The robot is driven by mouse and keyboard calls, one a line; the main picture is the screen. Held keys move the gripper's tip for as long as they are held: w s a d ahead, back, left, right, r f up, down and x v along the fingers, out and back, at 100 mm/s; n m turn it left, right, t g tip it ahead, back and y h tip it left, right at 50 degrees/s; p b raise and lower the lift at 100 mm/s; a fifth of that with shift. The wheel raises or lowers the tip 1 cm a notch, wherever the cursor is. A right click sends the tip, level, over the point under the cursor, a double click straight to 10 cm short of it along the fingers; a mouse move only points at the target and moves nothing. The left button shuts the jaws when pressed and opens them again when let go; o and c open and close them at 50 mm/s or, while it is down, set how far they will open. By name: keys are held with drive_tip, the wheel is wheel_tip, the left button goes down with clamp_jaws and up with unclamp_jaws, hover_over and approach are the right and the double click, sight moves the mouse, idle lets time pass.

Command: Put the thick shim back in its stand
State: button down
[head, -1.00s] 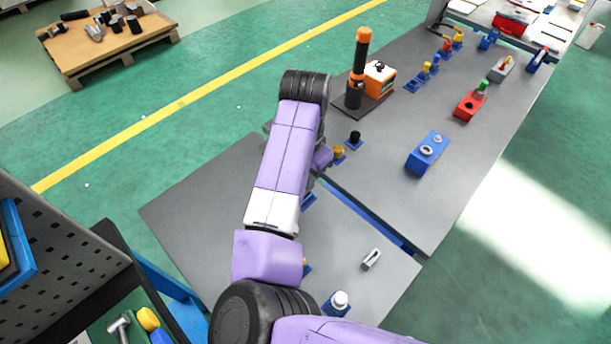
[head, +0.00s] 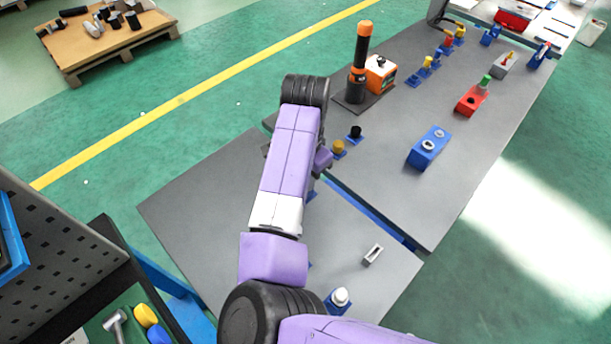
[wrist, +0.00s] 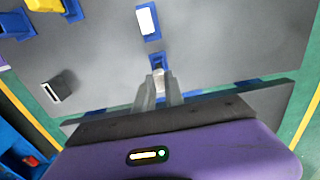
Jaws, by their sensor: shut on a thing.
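In the wrist view my gripper (wrist: 158,90) points away from the camera, its two grey fingers close together. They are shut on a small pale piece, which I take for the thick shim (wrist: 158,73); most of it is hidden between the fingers. A small blue stand (wrist: 156,60) lies just beyond the fingertips; I cannot tell whether the piece touches it. In the head view my arm hides the gripper and the shim.
A grey slotted block (head: 373,254) lies on the near table; it also shows in the wrist view (wrist: 57,91). A white-topped piece (head: 340,296) stands near my arm. A blue block (head: 428,148) and an orange-topped post (head: 361,60) stand on the far table.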

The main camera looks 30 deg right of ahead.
drive_tip(key=shift+f, duration=0.5)
drive_tip(key=c, duration=1.3)
unclamp_jaws()
drive_tip(key=shift+c, duration=0.2)
drive_tip(key=shift+r, duration=0.15)
wheel_tip(320, 180, up, 5)
drive_tip(key=p, duration=0.4)
